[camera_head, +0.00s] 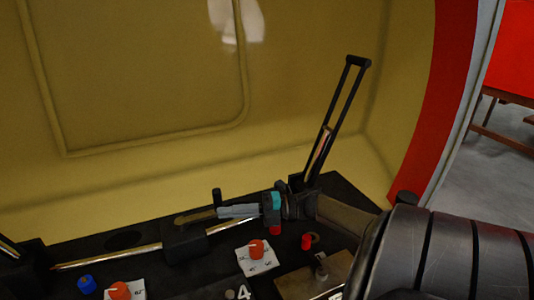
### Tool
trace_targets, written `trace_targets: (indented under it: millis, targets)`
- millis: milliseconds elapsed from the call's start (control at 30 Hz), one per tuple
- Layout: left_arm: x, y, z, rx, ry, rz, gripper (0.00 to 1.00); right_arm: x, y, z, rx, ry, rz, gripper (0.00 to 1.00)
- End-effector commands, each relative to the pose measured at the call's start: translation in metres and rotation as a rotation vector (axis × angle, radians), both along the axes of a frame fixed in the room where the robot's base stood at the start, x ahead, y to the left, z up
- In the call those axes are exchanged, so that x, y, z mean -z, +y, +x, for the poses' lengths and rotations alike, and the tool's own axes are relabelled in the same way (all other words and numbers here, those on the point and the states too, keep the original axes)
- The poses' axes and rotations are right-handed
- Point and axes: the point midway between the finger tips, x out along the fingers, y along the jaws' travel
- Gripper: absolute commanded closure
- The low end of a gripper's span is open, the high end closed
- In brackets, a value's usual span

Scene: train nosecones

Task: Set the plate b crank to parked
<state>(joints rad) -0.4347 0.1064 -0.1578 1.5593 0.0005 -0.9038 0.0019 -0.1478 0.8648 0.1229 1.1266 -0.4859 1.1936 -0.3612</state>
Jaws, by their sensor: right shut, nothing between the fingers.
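A small crank (195,216) with a flat brass-coloured arm sits on a black block on the dark console. A short black upright handle (216,196) stands at its right end. No lettering shows that names it plate b. My right gripper (224,211) comes in from the right, with a teal part behind its grey fingers. The fingers are shut and empty, pointing left, with their tips close to the handle and arm. I cannot tell whether they touch. My left gripper is out of view.
A tall black lever (340,110) rises behind my right wrist. An orange knob (257,248) on a white dial, a red button (306,241), a blue knob (87,283) and a metal plate (300,285) lie in front. The yellow wall (140,180) closes the back.

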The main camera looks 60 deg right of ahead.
Motion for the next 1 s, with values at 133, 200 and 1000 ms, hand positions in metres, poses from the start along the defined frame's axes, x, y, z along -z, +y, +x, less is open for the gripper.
trace_targets:
  millis: [133,200,1000]
  targets:
    - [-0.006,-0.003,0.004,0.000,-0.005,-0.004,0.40,0.002,-0.024,-0.009,-0.001,0.004,-0.003,1.00]
    - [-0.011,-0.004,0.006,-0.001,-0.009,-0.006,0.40,0.003,-0.035,-0.013,-0.002,0.004,-0.003,1.00]
    - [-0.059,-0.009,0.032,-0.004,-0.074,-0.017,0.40,0.002,-0.090,-0.037,-0.010,0.005,0.000,1.00]
